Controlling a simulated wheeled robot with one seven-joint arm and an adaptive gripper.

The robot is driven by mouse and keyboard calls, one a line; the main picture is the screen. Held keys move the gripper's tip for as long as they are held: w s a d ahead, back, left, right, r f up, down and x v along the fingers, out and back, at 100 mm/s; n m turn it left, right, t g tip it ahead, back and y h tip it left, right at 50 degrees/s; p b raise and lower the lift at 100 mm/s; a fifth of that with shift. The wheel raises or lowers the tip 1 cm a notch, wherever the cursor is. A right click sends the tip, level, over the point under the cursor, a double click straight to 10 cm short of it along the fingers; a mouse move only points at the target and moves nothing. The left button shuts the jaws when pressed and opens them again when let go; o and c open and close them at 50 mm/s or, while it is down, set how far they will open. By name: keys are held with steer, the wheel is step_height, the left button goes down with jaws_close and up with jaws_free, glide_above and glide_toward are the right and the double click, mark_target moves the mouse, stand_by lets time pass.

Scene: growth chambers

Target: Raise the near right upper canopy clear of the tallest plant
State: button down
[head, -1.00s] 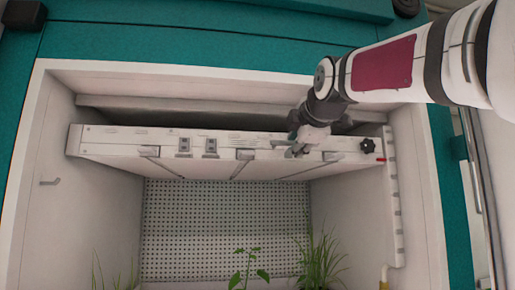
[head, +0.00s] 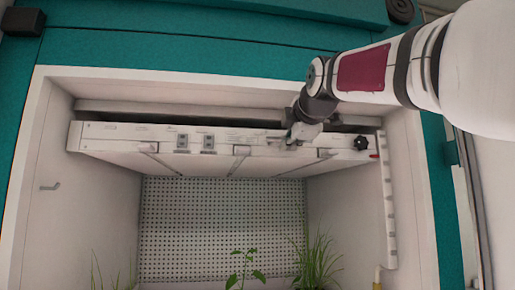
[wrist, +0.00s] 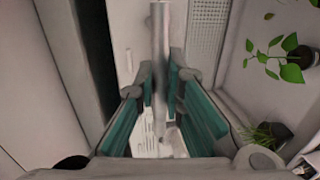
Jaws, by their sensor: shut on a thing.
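The upper canopy (head: 110,137) is a wide white panel with a front rail, across the top of the chamber in the head view. My gripper (head: 290,141) is at its front rail, right of the middle. In the wrist view, the teal-padded fingers of my gripper (wrist: 165,115) are shut on a grey bar (wrist: 160,55) along the canopy. A grassy plant (head: 317,262) and a leafy plant (head: 245,265) stand below, with open space between their visible tops and the canopy. Their bases are cut off in the head view.
A black knob (head: 361,143) is at the canopy's right end, with a red marker (head: 374,156) beside it. A notched white rail (head: 389,215) runs down the right wall. A small hook (head: 49,187) is on the left wall. A narrow dark gap lies above the canopy.

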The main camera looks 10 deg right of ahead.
steer(key=shift+s+r+p, duration=0.1)
steer(key=shift+r+p, duration=0.4)
steer(key=shift+r, duration=1.3)
steer(key=shift+r, duration=0.1)
steer(key=c, duration=1.7)
jaws_free()
steer(key=v, duration=1.1)
steer(key=shift+s, duration=0.45)
steer(key=s+f+m+g+b, duration=0.1)
steer(key=s+f+m+g, duration=0.2)
steer(key=f, duration=1.4)
steer(key=s+f+m+g+b, duration=0.1)
steer(key=s+f+m+g, duration=0.2)
steer(key=s+f+m, duration=0.6)
steer(key=s+f+m+g+b, duration=0.1)
steer(key=s+f+m+g, duration=0.3)
steer(key=f, duration=2.2)
steer(key=shift+s+a+f+m+b, duration=0.15)
steer(key=shift+s+m, duration=0.35)
steer(key=shift+s, duration=0.55)
steer(key=shift+s+a+f+m+b, duration=0.15)
steer(key=shift+s+m, duration=0.35)
steer(key=shift+s, duration=0.55)
